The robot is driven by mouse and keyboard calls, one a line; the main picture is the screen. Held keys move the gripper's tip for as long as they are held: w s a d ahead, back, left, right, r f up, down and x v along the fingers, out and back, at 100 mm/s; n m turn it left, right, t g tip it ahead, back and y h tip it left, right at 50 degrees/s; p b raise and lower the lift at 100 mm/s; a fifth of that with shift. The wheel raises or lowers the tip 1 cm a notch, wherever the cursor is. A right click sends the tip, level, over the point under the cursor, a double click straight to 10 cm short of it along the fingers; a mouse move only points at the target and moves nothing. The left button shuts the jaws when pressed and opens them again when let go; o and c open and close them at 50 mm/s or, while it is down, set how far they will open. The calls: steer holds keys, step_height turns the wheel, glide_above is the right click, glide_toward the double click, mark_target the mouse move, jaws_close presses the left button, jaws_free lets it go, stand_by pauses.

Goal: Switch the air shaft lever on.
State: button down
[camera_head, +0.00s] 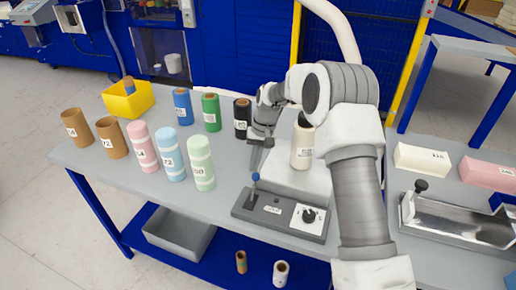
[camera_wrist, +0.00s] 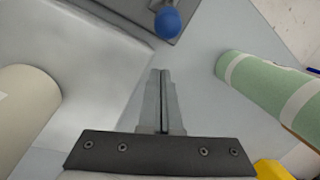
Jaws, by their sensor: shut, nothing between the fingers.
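The air shaft lever has a blue ball knob (camera_head: 255,177) on a thin stem. It stands near the left end of a flat grey control box (camera_head: 272,224) at the table's front edge. In the wrist view the blue knob (camera_wrist: 167,22) is at the top centre, with part of the box (camera_wrist: 130,8) behind it. My gripper (camera_head: 257,168) is shut and empty, pointing down just above and behind the knob. In the wrist view the closed fingers (camera_wrist: 160,72) end short of the knob, with a visible gap.
The box also carries a black knob on a white plate (camera_head: 309,215). Labelled rolls stand left, including a green-white roll (camera_head: 200,163), with a black roll (camera_head: 242,118) behind my gripper. A cream roll (camera_head: 302,145) stands on a pale block right of it. A metal trough (camera_head: 460,220) lies far right.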

mark_target(254, 187)
steer(key=shift+s+d+r, duration=0.1)
steer(key=shift+s+r, duration=0.2)
steer(key=shift+s, duration=0.3)
steer(key=shift+s+d+r, duration=0.1)
steer(key=shift+s+r, duration=0.25)
steer(key=shift+s, duration=0.25)
steer(key=shift+s+d+r, duration=0.1)
steer(key=shift+s+r, duration=0.2)
steer(key=shift+s, duration=0.3)
steer(key=shift+a, duration=0.15)
steer(key=shift+s+r+t, duration=0.15)
steer(key=shift+s+t, duration=0.05)
steer(key=shift+t, duration=0.1)
